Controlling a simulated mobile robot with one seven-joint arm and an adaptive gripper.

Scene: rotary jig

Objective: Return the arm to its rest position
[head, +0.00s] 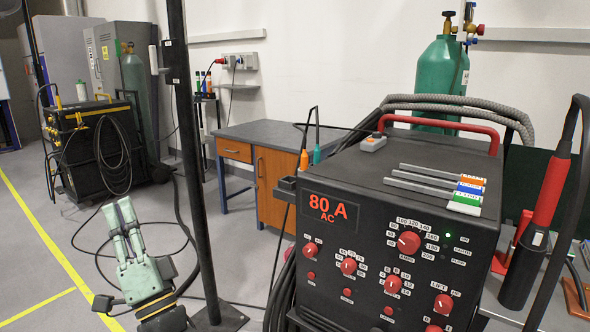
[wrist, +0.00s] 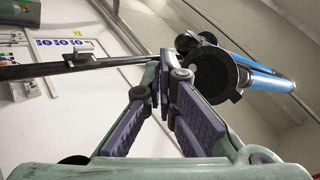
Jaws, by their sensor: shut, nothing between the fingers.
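My gripper (head: 120,210) is at the lower left of the head view, pale green, with its fingers pointing up and standing over the grey floor. Its fingers are shut and hold nothing. In the wrist view my gripper (wrist: 164,75) shows its dark ribbed pads coming together at the tips, with only wall and fittings beyond. It touches nothing that I can see. Most of my arm is outside the head view.
A black post (head: 190,150) stands just right of my gripper. A welding machine (head: 375,240) reading 80 A fills the right. A desk (head: 275,145), a black cable-hung cart (head: 95,150) and green gas cylinders (head: 440,80) stand behind. Cables (head: 85,235) lie on the floor.

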